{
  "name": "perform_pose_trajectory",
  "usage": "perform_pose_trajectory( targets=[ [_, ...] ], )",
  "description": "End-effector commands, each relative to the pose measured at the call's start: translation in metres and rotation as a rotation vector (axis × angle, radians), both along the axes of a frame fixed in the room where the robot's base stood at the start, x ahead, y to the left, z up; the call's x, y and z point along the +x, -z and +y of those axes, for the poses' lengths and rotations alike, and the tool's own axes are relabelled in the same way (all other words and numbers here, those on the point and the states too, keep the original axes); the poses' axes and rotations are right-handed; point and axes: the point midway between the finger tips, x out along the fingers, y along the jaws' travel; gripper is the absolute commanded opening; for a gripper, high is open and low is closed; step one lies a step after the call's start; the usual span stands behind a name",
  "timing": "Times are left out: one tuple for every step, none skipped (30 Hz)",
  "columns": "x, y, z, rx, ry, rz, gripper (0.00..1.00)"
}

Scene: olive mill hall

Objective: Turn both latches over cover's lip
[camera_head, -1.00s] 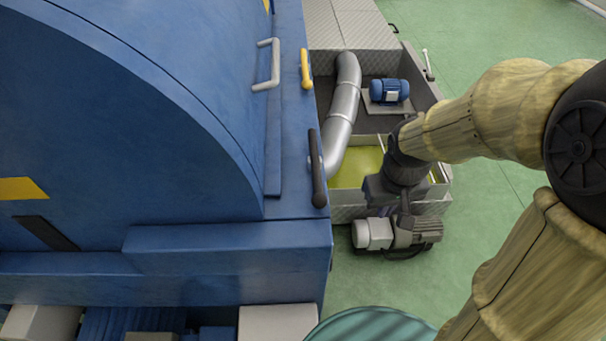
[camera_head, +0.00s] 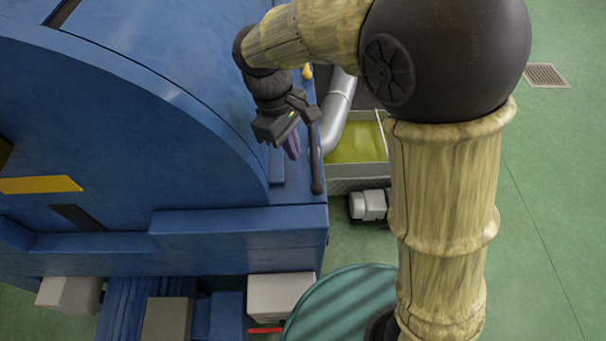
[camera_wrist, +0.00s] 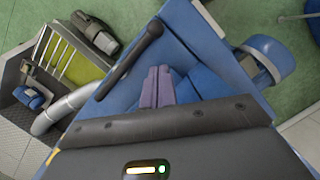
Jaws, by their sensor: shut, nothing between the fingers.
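The blue cover (camera_head: 130,110) curves across the left of the head view. A black latch (camera_head: 316,165) lies lengthwise along the machine's right edge; it also shows in the wrist view (camera_wrist: 127,65). The yellow latch (camera_head: 307,72) is farther back and mostly hidden behind my arm. My gripper (camera_head: 293,150) is above the blue edge, just left of the black latch. Its purple fingers (camera_wrist: 157,88) are shut and empty, beside the latch with a small gap in the wrist view. I cannot tell their height relative to the latch.
Right of the machine are a silver pipe (camera_head: 338,110), a tank of yellow-green liquid (camera_head: 357,141) and a pale motor (camera_head: 368,205). A teal round top (camera_head: 335,310) stands in front. Green floor (camera_head: 545,200) is clear at the right.

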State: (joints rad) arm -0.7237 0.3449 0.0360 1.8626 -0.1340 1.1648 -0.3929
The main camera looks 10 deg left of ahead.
Motion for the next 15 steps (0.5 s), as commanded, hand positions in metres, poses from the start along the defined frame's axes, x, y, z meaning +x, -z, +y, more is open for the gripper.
perform_pose_trajectory(
  targets=[
    [-0.001, 0.003, -0.001, -0.002, 0.000, 0.002, 0.00],
    [-0.001, 0.006, -0.002, -0.003, 0.000, 0.003, 0.00],
    [-0.001, 0.009, -0.003, -0.002, 0.000, 0.003, 0.00],
    [-0.002, 0.013, -0.004, -0.002, 0.000, 0.003, 0.00],
    [-0.003, 0.017, -0.005, -0.004, 0.000, 0.004, 0.00],
    [-0.003, 0.023, -0.007, -0.004, 0.001, 0.004, 0.00],
    [-0.004, 0.028, -0.008, -0.005, 0.001, 0.005, 0.00],
    [-0.004, 0.033, -0.009, -0.005, 0.001, 0.005, 0.00],
    [-0.005, 0.039, -0.011, -0.005, 0.001, 0.005, 0.00],
    [-0.006, 0.044, -0.012, -0.005, 0.001, 0.005, 0.00],
    [-0.006, 0.050, -0.014, -0.005, 0.001, 0.005, 0.00],
    [-0.007, 0.056, -0.015, -0.005, 0.001, 0.005, 0.00],
    [-0.007, 0.061, -0.016, -0.005, 0.001, 0.005, 0.00],
    [-0.007, 0.066, -0.018, -0.004, 0.001, 0.004, 0.00],
    [-0.008, 0.072, -0.019, -0.004, 0.002, 0.004, 0.00]
  ],
)
